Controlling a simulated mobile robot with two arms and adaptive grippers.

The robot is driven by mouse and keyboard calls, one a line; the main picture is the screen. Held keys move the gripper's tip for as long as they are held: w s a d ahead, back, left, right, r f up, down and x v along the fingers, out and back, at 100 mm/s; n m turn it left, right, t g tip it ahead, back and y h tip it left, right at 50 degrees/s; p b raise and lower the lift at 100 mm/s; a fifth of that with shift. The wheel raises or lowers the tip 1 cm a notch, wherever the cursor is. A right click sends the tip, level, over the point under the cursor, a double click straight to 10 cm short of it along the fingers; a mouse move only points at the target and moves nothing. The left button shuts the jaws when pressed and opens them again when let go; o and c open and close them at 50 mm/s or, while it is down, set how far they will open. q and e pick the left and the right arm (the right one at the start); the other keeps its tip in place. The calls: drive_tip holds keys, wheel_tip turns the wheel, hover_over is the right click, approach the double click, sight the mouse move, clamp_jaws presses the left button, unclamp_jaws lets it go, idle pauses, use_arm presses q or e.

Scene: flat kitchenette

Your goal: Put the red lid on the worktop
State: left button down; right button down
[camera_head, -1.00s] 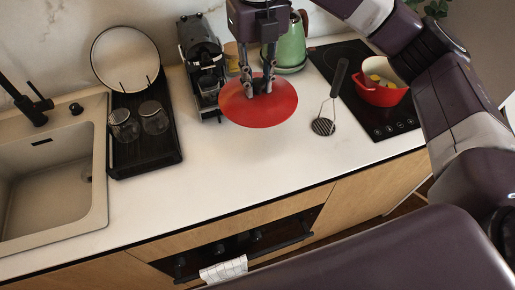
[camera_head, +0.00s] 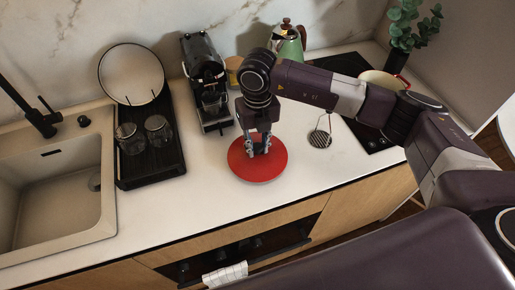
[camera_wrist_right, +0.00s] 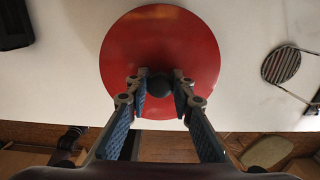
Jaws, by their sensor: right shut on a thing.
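The red lid (camera_head: 258,167) is a round disc with a dark knob. It is at the worktop (camera_head: 215,182), in front of the coffee machine; I cannot tell whether it touches the surface. My right gripper (camera_head: 259,149) comes down from above and is shut on the knob. In the right wrist view the lid (camera_wrist_right: 160,45) lies ahead, and the fingers (camera_wrist_right: 160,88) close on the dark knob from both sides. My left gripper is not in view.
A black coffee machine (camera_head: 208,85) stands behind the lid. A drying rack (camera_head: 150,172) with glass jars and the sink (camera_head: 50,215) are left. Worktop is clear left of the lid.

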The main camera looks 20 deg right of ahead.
sight(258, 153)
wheel_tip(258, 153, down, 2)
drive_tip(key=shift+f+p, duration=0.15)
drive_tip(key=shift+p, duration=0.15)
drive_tip(key=shift+f, duration=0.2)
drive_tip(key=shift+f, duration=0.1)
drive_tip(key=shift+f+b, duration=0.15)
drive_tip(key=shift+b, duration=0.15)
drive_tip(key=c, duration=1.7)
unclamp_jaws()
drive_tip(key=shift+r, duration=0.2)
